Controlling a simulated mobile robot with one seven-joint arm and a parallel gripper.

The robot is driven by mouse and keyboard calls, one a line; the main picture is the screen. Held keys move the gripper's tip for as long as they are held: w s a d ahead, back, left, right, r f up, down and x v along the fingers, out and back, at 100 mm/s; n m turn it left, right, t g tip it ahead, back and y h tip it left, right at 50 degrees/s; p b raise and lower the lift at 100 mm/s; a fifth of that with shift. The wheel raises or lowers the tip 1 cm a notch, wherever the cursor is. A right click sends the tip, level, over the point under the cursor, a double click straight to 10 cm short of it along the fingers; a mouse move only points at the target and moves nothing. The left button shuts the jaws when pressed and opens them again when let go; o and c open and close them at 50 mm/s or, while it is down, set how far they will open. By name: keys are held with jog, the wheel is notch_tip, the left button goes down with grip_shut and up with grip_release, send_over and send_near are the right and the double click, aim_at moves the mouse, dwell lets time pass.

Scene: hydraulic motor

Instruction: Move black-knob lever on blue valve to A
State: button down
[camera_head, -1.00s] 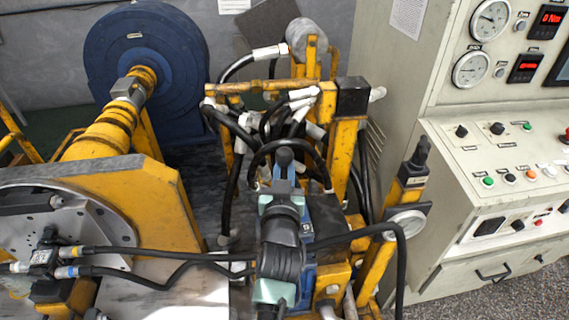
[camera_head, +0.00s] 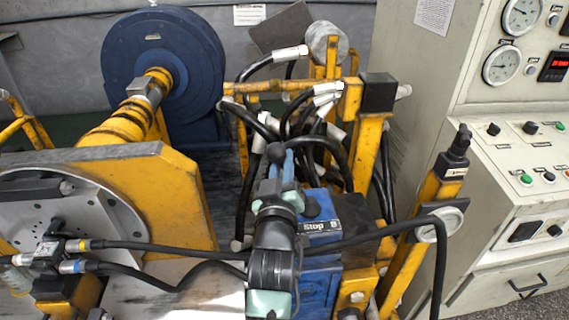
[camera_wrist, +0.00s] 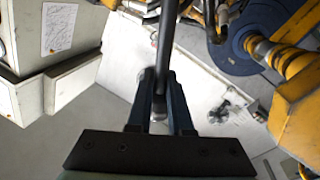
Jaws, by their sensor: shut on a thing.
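The blue valve (camera_head: 318,285) stands at lower middle in the head view, with a plate (camera_head: 320,228) reading "Stop" and "B" on top. The plate's left part is hidden by my arm. The lever's black knob (camera_head: 276,153) shows just above my gripper (camera_head: 281,168), left of the plate. In the wrist view the dark lever rod (camera_wrist: 166,40) runs up from between the blue fingers of my gripper (camera_wrist: 161,78). The fingers are shut on it. The lever's lower end is hidden in the head view.
Black hoses (camera_head: 325,150) crowd the space behind the valve. One hose (camera_head: 405,228) loops across in front of it. A yellow post with a gauge (camera_head: 430,232) stands right, before the control cabinet (camera_head: 535,210). A yellow plate (camera_head: 165,190) stands left.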

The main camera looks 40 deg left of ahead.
jog(key=c, duration=0.8)
grip_release()
jog(key=shift+s+a+r+y, duration=0.3)
jog(key=shift+a+r, duration=0.1)
jog(key=shift+r, duration=0.15)
jog(key=shift+c, duration=0.2)
jog(key=shift+d, duration=0.1)
jog(key=shift+f, duration=0.2)
jog(key=shift+d+f, duration=0.1)
jog(key=shift+d, duration=0.05)
jog(key=r+b+v, duration=0.1)
jog(key=b+v, duration=0.2)
jog(key=v, duration=0.9)
jog(key=shift+s+d+f+b, duration=0.2)
jog(key=shift+s+f+b, duration=0.1)
jog(key=shift+s+b, duration=0.05)
